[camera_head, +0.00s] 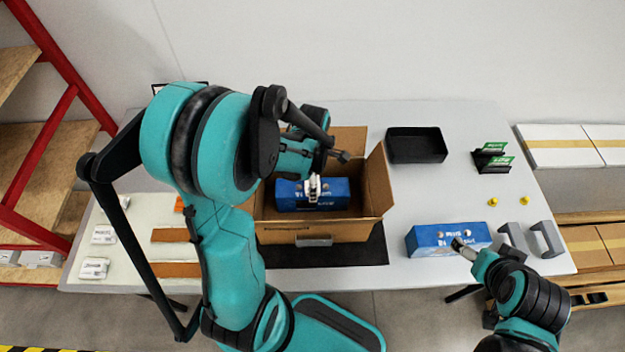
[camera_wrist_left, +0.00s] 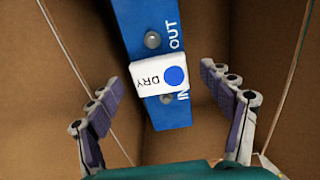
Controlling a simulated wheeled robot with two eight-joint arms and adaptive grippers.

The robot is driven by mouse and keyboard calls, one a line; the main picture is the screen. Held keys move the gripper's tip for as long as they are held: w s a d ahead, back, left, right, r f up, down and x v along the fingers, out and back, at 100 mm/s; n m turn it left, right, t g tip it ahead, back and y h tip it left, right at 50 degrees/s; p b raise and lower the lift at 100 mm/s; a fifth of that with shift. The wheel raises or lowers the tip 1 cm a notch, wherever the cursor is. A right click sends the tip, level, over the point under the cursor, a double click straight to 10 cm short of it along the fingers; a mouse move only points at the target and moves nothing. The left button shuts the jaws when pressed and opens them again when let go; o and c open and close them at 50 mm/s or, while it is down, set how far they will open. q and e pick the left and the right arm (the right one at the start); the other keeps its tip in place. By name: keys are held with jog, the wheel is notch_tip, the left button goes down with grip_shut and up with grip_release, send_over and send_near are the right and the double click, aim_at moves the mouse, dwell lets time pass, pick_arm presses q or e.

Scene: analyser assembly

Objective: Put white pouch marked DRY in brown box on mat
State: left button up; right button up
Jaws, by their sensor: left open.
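The brown box (camera_head: 345,231) stands open on the dark mat (camera_head: 350,254), with its flaps spread. A blue unit (camera_head: 335,192) lies inside it and also shows in the left wrist view (camera_wrist_left: 147,18). The white pouch marked DRY (camera_wrist_left: 148,78) rests across the top of this blue unit, inside the box. My left gripper (camera_head: 314,186) reaches down into the box above the unit. Its fingers are spread to either side of the pouch, apart from it. My right gripper (camera_head: 462,246) is at a second blue unit (camera_head: 425,240) on the table; its jaws are too small to judge.
Several white pouches (camera_head: 103,235) lie at the table's left, beside brown strips (camera_head: 176,269). A black tray (camera_head: 417,146), green cards (camera_head: 492,158), yellow knobs (camera_head: 493,202) and grey brackets (camera_head: 546,239) are on the right. My left arm hides part of the table.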

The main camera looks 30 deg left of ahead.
pick_arm(q)
notch_tip(320, 180, up, 12)
jog(key=p, duration=0.9)
dwell(0.4)
dwell(0.8)
jog(key=s+d+f+m+t+b, duration=0.1)
jog(key=s+d+m+t+b, duration=0.2)
jog(key=m+b, duration=0.4)
jog(key=s+d+m+t+b, duration=0.3)
jog(key=m+b, duration=0.3)
jog(key=m, duration=1.1)
jog(key=shift+s+d+f+t+b, duration=0.2)
jog(key=shift+d+f+t+b, duration=0.3)
jog(key=shift+d, duration=0.4)
jog(key=shift+r, duration=0.15)
